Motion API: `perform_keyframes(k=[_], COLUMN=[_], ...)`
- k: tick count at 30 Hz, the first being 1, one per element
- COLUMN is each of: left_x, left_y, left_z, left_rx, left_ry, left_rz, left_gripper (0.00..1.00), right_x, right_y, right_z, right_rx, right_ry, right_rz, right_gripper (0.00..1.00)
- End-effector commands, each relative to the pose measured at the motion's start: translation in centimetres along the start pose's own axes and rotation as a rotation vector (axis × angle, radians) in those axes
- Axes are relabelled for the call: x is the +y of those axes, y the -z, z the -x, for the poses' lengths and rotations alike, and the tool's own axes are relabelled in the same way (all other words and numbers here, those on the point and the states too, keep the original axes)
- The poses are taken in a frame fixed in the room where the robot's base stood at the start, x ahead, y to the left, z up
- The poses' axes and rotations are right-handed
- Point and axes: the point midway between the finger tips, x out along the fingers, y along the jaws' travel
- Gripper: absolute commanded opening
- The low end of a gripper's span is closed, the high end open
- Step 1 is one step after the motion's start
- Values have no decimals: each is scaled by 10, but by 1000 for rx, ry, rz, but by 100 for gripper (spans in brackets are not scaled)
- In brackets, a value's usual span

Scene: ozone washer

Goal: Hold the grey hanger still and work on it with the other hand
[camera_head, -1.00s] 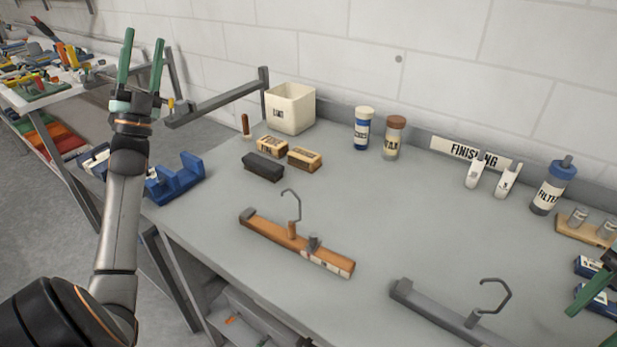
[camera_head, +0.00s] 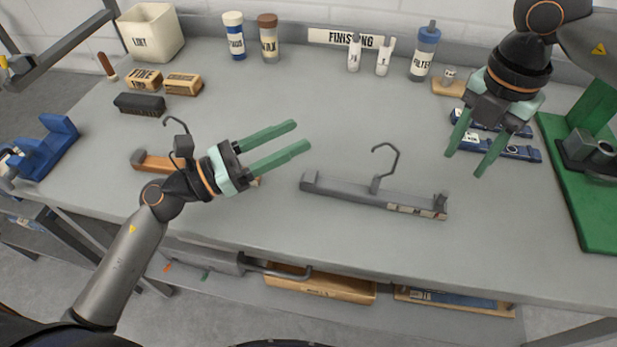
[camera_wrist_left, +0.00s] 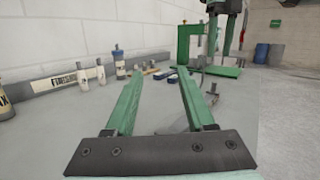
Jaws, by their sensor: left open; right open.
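The grey hanger (camera_head: 345,192) lies near the front of the grey bench, its hook (camera_head: 384,163) pointing toward the back. A light label strip shows near its right end. In the left wrist view the hanger (camera_wrist_left: 209,97) is seen end-on ahead, just beyond the right finger. My left gripper (camera_head: 297,136) is open and empty, with its green fingers pointing right, left of the hanger and apart from it. My right gripper (camera_head: 463,160) is open and empty, pointing down above the bench to the right of the hook, near blue tools. An orange-brown wooden hanger (camera_head: 153,163) lies partly hidden behind my left wrist.
A green press base (camera_head: 590,215) stands at the right. Blue tools (camera_head: 520,152) lie beneath and behind my right gripper. Bottles (camera_head: 269,40), a cream bin (camera_head: 150,33) and brushes (camera_head: 182,84) stand along the back. The bench between the hanger and the bottles is clear.

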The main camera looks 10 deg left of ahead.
Motion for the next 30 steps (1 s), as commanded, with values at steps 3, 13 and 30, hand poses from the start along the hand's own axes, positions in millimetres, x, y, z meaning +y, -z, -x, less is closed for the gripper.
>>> perform_keyframes(k=[3,13,30], left_x=[-32,-66,-75], left_y=[42,81,96], left_z=[1,-2,-98], left_rx=[94,174,170], left_ry=[50,107,106], left_rz=[-28,-65,-61], left_gripper=[55,55,55], right_x=[0,0,0], right_y=[0,0,0], right_z=[0,0,0], right_rx=[0,0,0], right_ry=[0,0,0], right_rz=[0,0,0], right_gripper=[50,50,50])
